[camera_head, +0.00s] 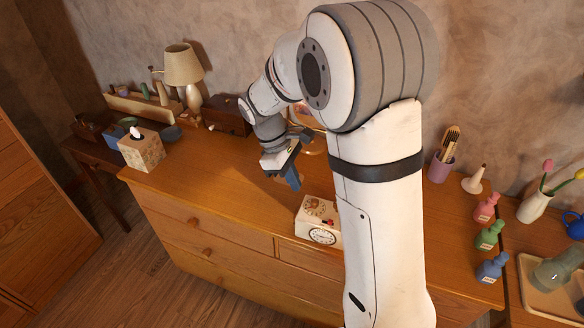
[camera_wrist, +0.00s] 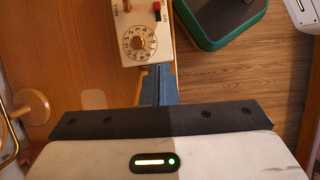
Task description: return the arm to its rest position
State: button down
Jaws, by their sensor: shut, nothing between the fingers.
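My gripper (camera_head: 293,182) hangs over the wooden dresser top in the head view, its blue fingers pointing down. The fingers (camera_wrist: 158,88) are together and hold nothing in the wrist view. My arm rises from the bottom of the head view, bends at the top and reaches left and down, so it is not folded. A cream box with a round dial (camera_head: 317,222) stands on the dresser's front edge, just right of and nearer than the fingers. It also shows in the wrist view (camera_wrist: 143,50), beyond the fingertips. My arm hides part of the dresser behind it.
The dresser (camera_head: 200,185) carries a tissue box (camera_head: 142,150) at left. A lamp (camera_head: 184,68) stands behind it. At right are a brush cup (camera_head: 441,168), red, green and blue bottles (camera_head: 489,235), a vase (camera_head: 533,207) and a tray (camera_head: 540,306). The dresser top left of my gripper is clear.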

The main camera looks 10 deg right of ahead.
jog(key=s+d+r+m+t+y, duration=0.1)
jog(key=s+d+r+m, duration=0.1)
jog(key=s, duration=0.4)
jog(key=s+d+r+m+t+y, duration=0.1)
jog(key=s+d+r+m+t, duration=0.1)
jog(key=s+r+m, duration=0.2)
jog(key=s+d+r+m+t+y, duration=0.1)
jog(key=s+d+r+m+t, duration=0.1)
jog(key=s+m, duration=0.3)
jog(key=s+r, duration=0.1)
jog(key=s, duration=0.1)
jog(key=shift+s+d+r+m+y, duration=0.2)
jog(key=shift+s+d+m+y, duration=0.05)
jog(key=shift+s+m+y, duration=0.15)
